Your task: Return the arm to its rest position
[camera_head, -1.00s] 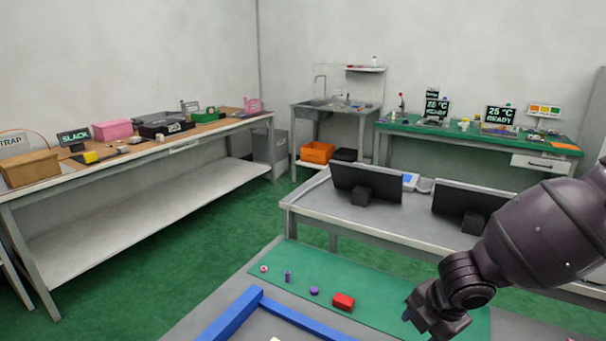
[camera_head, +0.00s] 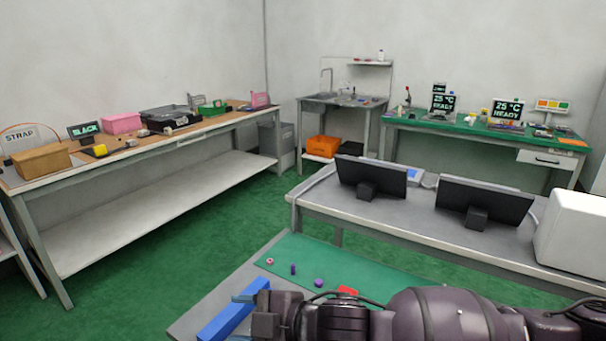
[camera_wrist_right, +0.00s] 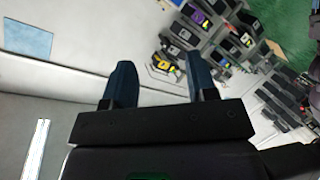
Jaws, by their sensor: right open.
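My right arm lies across the bottom of the head view, coming in from the right and stretched out to the left. Its right gripper (camera_head: 242,318) points left, with its fingers apart, over the front of the near table. In the right wrist view the two dark blue fingers (camera_wrist_right: 160,78) are apart with nothing between them. My left gripper is not in view. The arm hides much of the near table, including part of a blue frame (camera_head: 234,312) and part of a red block (camera_head: 347,290).
A green mat (camera_head: 345,262) on the near table holds a few small items, including a purple disc (camera_head: 319,283). A bench with two dark monitors (camera_head: 371,176) stands behind it, with a white box (camera_head: 575,232) at right. A long bench (camera_head: 150,205) runs along the left; green floor lies between.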

